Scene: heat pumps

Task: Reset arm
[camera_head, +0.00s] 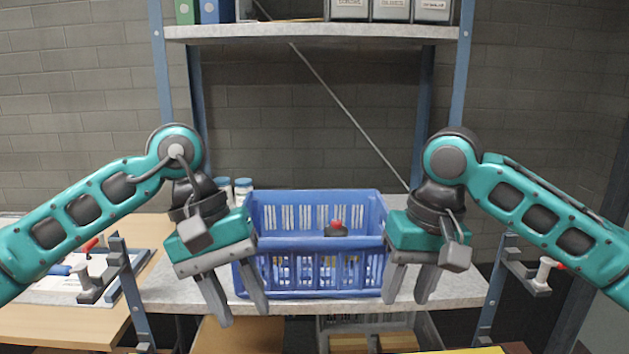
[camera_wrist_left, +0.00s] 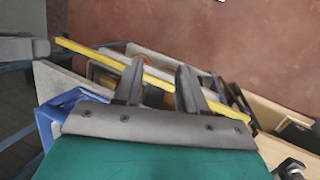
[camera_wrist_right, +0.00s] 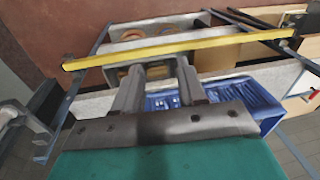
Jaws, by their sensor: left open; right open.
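My left gripper (camera_head: 240,310) is open and empty, hanging in front of the left end of the blue crate. Its two fingers also show apart in the left wrist view (camera_wrist_left: 160,85). My right gripper (camera_head: 410,290) is open and empty, in front of the right end of the crate. Its fingers also show apart in the right wrist view (camera_wrist_right: 158,85). Both arms are bent with the grippers pointing downward. I cannot tell whether either gripper touches the crate.
The blue crate (camera_head: 315,243) stands on a grey shelf (camera_head: 185,285) and holds a dark part with a red top (camera_head: 336,229). An upper shelf (camera_head: 310,32) carries binders and grey boxes. A wooden table (camera_head: 60,325) with tools stands at left. Blue posts flank the shelf.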

